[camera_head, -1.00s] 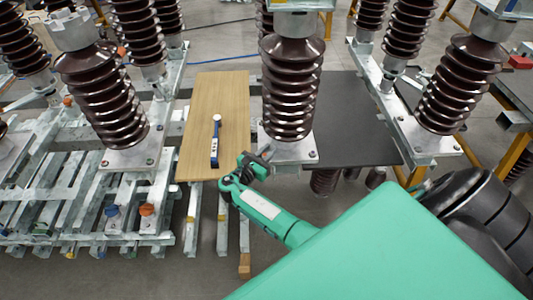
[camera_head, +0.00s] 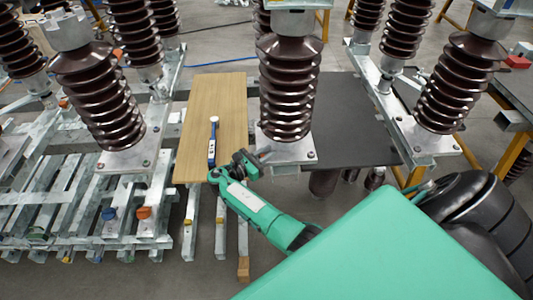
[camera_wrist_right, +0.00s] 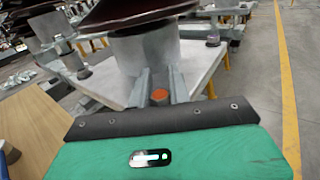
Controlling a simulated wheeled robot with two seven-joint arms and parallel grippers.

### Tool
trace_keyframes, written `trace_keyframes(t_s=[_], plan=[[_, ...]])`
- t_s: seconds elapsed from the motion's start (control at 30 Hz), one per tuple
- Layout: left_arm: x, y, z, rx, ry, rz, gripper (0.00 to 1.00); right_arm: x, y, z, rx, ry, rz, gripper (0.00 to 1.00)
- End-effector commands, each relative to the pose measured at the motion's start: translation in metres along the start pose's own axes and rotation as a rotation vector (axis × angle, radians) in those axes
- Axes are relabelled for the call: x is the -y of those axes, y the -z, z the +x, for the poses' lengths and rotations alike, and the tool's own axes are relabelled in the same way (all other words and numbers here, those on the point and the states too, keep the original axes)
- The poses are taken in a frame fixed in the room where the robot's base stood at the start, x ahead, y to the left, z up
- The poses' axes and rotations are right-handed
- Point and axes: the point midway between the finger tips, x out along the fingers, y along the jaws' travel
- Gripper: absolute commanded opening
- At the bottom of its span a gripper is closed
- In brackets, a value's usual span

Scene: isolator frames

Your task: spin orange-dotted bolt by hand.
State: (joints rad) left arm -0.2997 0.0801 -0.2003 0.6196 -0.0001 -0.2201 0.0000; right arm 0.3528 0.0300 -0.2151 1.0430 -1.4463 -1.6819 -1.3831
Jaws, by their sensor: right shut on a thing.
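The orange-dotted bolt (camera_wrist_right: 159,95) shows in the right wrist view between the two grey fingers of my right gripper (camera_wrist_right: 160,88). The fingers are shut on it at the corner of the metal base plate (camera_wrist_right: 205,62) under a brown ribbed insulator. In the head view my right gripper (camera_head: 250,160) reaches the front left corner of the base plate (camera_head: 290,154) of the middle insulator (camera_head: 288,90). The bolt is hidden by the gripper there. My left gripper is not in view.
A wooden board (camera_head: 225,100) with a blue and white tool (camera_head: 212,142) lies left of the middle insulator. A dark board (camera_head: 350,120) lies to its right. Other insulators (camera_head: 105,95) stand on metal frames on both sides.

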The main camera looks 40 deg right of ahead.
Motion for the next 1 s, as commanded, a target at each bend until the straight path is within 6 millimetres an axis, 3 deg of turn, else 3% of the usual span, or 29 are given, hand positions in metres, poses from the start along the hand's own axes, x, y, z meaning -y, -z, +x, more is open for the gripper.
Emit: trace_keyframes(t_s=[0.03, 0.13, 0.53, 1.0], plan=[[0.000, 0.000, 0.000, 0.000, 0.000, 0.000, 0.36, 0.000, -0.001, 0.002, 0.002, 0.001, 0.002, 0.23], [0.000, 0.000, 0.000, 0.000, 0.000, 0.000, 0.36, 0.000, -0.001, 0.001, 0.002, 0.000, 0.002, 0.41], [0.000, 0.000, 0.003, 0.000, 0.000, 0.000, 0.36, 0.000, 0.001, -0.009, -0.001, -0.002, 0.001, 0.41], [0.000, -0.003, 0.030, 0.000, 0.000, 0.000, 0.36, -0.001, 0.003, -0.106, -0.002, -0.002, 0.002, 0.41]])
